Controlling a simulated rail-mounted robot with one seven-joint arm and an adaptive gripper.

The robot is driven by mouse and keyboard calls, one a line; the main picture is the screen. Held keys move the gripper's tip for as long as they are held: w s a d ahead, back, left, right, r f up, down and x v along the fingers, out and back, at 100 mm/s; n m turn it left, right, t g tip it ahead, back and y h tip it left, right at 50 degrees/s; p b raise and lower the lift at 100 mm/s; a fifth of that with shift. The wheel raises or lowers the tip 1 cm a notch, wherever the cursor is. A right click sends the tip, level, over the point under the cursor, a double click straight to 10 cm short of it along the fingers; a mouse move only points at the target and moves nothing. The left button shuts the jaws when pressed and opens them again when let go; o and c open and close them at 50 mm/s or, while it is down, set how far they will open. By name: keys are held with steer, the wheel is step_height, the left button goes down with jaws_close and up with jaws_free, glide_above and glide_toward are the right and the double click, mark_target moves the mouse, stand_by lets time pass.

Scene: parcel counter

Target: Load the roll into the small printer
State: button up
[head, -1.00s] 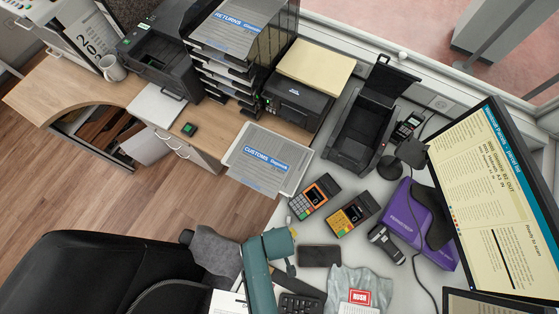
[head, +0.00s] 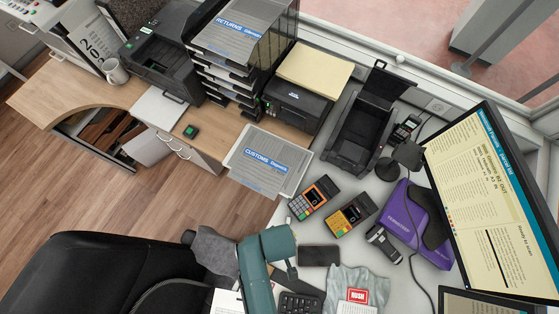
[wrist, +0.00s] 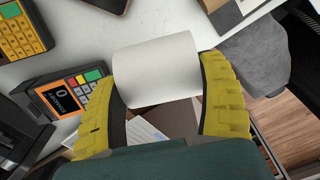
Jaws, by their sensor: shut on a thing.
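A white paper roll (wrist: 150,58) is in the wrist view. My gripper (wrist: 160,76) has its yellow fingers shut on either side of it. The roll lies across the fingers and appears clear of the counter below. In the head view my teal arm reaches in at the bottom centre; the gripper and roll are hidden there. A black device with its lid raised (head: 352,137), seemingly the small printer, stands open on the counter by the window. It is up and to the right of my arm, with a dark hollow inside.
Orange (head: 314,196) and yellow (head: 351,215) card terminals stand between my arm and the open device. A customs tray (head: 270,163) juts out above them. A phone (head: 319,256), purple box (head: 408,222), monitor (head: 490,170) and office chair (head: 95,270) are nearby.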

steer(key=shift+r, duration=0.8)
